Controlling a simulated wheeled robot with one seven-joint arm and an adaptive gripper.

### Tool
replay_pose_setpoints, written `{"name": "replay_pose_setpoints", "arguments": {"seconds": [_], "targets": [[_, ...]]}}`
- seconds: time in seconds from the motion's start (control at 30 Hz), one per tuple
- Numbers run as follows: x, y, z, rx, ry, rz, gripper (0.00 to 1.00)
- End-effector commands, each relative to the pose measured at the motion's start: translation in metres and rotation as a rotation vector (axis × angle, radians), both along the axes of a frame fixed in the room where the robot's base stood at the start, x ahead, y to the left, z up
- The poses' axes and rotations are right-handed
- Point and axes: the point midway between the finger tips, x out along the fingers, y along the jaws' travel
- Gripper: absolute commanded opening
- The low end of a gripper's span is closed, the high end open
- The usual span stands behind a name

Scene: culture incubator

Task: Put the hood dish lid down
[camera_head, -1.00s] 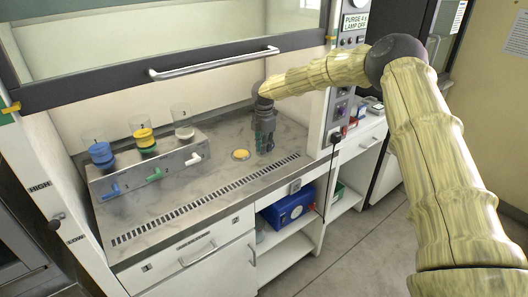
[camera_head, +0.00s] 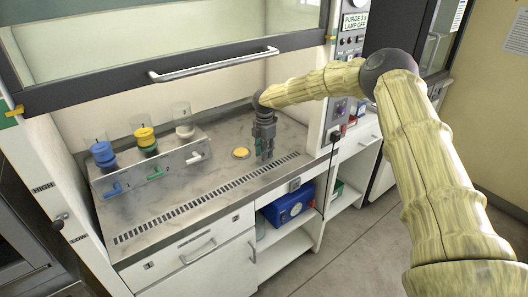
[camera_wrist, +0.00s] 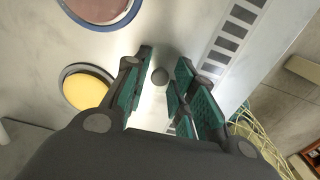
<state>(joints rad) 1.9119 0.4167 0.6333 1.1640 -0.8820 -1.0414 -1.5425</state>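My gripper (camera_head: 264,157) points down just above the hood's work surface, to the right of a small yellow dish (camera_head: 241,153). In the wrist view the green-padded fingers (camera_wrist: 164,62) are apart. A small grey round knob (camera_wrist: 160,76) lies between them, with a gap visible on its right side. I cannot make out a lid's outline around the knob. A pinkish round thing with a blue rim (camera_wrist: 100,6) is cut off at the top.
A metal rack (camera_head: 150,165) with blue, yellow and white-topped containers and coloured taps stands at left. A slotted vent (camera_head: 200,200) runs along the front edge. The raised sash (camera_head: 200,68) with its handle hangs above. The surface between rack and vent is clear.

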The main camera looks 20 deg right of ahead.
Motion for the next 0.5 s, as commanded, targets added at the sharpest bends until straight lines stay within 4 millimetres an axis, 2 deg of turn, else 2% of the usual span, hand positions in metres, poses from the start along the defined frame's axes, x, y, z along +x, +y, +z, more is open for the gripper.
{"name": "replay_pose_setpoints", "arguments": {"seconds": [0.3, 0.5], "targets": [[0.000, 0.000, 0.001, 0.000, 0.000, 0.000, 0.34], [0.001, 0.000, 0.014, 0.000, -0.003, 0.000, 0.34]]}}
